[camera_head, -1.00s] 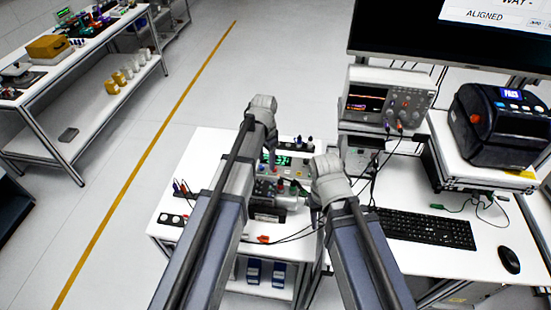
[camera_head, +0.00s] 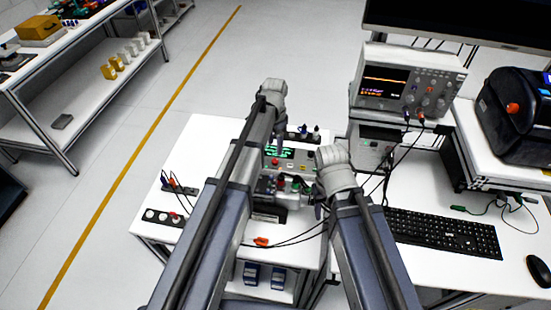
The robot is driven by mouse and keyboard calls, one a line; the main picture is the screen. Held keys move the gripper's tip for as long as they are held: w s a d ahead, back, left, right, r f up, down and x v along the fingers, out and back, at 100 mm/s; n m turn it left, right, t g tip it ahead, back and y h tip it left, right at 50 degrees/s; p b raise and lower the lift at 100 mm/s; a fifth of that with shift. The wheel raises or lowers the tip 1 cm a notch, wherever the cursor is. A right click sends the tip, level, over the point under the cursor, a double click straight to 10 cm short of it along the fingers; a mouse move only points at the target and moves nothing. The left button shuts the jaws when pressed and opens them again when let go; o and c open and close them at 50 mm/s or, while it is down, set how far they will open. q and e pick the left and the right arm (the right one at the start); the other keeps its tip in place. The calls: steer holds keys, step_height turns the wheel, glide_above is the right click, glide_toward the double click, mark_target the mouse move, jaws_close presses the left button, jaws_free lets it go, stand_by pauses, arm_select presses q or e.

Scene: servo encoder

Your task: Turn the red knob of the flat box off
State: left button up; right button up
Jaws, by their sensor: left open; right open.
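A flat grey box (camera_head: 309,165) with a lit green display stands on the small white table (camera_head: 205,140), partly hidden behind my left arm. A small red knob (camera_head: 276,161) shows on its front, below the display. Just in front is a dark unit with green and red tops (camera_head: 281,180); my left arm covers part of it. My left gripper (camera_head: 281,140) is open and points down over the left part of the box, close to the display. My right gripper (camera_head: 319,208) is open and points down at the right of the dark unit. Contact cannot be told.
An oscilloscope (camera_head: 408,83), keyboard (camera_head: 443,232) and mouse (camera_head: 539,270) are on the right bench. Cables run between. The table's back left is clear.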

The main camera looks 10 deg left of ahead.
mark_target(275, 160)
arm_select(q)
steer(key=shift+s, duration=0.1)
arm_select(e)
steer(key=shift+s+f, duration=0.1)
arm_select(q)
step_height(275, 160, down, 8)
steer(key=b, duration=0.7)
steer(key=shift+r+b, duration=0.1)
steer(key=shift+b, duration=0.3)
arm_select(e)
step_height(275, 160, down, 8)
steer(key=shift+r, duration=0.2)
arm_select(q)
steer(key=shift+r, duration=0.1)
jaws_close()
